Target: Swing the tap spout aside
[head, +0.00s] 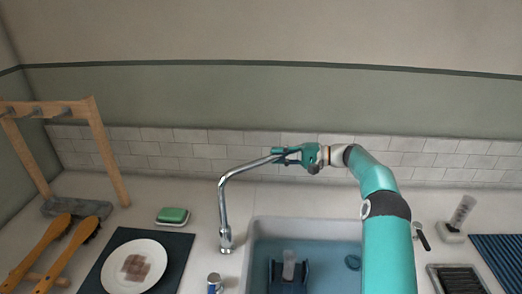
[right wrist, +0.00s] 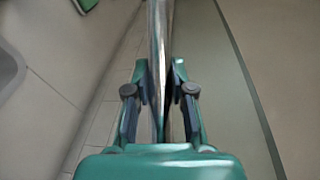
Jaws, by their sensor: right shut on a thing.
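The chrome tap stands behind the left end of the sink, and its spout (head: 238,172) curves up and reaches right toward the back wall. My right gripper (head: 280,155) is shut on the spout near its outer end. In the right wrist view the spout (right wrist: 160,50) runs between the two fingers of the gripper (right wrist: 161,88), which press on it from both sides. The spout's tip is hidden by the gripper. My left gripper is not in view.
The sink (head: 305,226) holds bluish water and a dark rack-like item. Left are a green sponge (head: 173,215), a white plate (head: 134,266) on a dark mat, wooden brushes (head: 66,245) and a wooden rack (head: 92,110). A drain grate (head: 457,279) lies at right. The tiled wall is close behind the gripper.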

